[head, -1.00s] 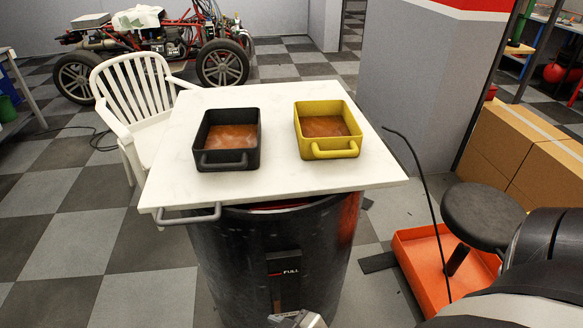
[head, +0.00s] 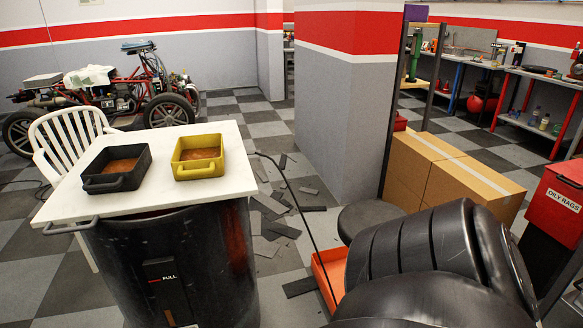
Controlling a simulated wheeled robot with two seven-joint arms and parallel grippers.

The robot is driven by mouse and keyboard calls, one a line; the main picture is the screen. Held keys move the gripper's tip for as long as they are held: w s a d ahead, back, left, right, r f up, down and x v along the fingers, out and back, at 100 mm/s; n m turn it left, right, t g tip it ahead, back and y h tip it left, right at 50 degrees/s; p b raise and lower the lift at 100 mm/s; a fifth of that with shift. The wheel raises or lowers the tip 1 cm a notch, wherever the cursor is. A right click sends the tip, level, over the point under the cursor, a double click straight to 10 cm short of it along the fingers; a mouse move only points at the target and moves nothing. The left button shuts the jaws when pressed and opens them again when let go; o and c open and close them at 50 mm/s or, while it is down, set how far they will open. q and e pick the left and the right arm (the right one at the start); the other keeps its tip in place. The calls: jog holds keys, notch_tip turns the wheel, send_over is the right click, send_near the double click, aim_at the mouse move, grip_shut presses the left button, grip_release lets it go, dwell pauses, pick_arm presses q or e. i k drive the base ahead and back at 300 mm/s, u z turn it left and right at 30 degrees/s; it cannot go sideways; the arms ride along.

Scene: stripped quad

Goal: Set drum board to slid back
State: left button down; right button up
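The drum board is a white slab (head: 226,190) lying flat on top of a black drum (head: 215,265) at the left of the head view. A grey bar handle (head: 70,227) sticks out at its front left corner. A black pan (head: 117,168) and a yellow pan (head: 198,157), both with brown contents, stand on the board. The drum has a FULL label on its front; its top is mostly hidden under the board. Neither of my grippers shows in the head view.
A white chair (head: 70,135) stands close behind the board at left. Dark flat pieces (head: 275,215) litter the floor right of the drum. A black stool (head: 365,218), an orange tray (head: 330,268), cardboard boxes (head: 450,178) and a red OILY RAGS bin (head: 562,205) stand at right.

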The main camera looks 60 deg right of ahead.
aim_at(158, 191)
jog(key=k, duration=0.1)
jog(key=z, duration=1.75)
